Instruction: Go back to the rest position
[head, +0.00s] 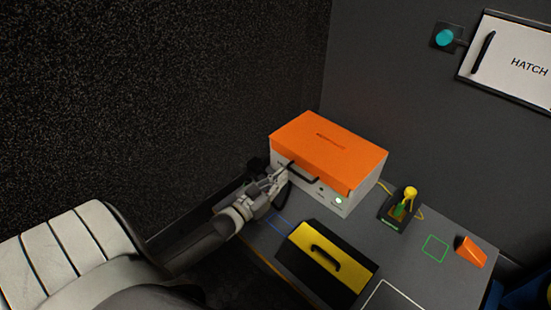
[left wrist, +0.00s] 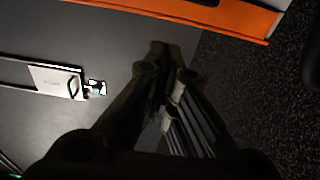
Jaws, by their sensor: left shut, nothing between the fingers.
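My left gripper (head: 272,184) is shut and empty. In the head view it is at the front left side of the white box with the orange lid (head: 325,143), close to the box's dark handle (head: 302,172). I cannot tell whether it touches the box. In the left wrist view its dark fingers (left wrist: 160,55) are together, with nothing held between them. My left arm reaches in from the lower left. My right gripper is not in view.
A yellow and black case with a handle (head: 332,258) lies on the grey desk (head: 405,262) in front of the box. A yellow-knobbed lever (head: 409,195) and an orange wedge (head: 470,252) are to the right. A hatch panel (head: 515,62) and teal button (head: 444,38) are on the wall.

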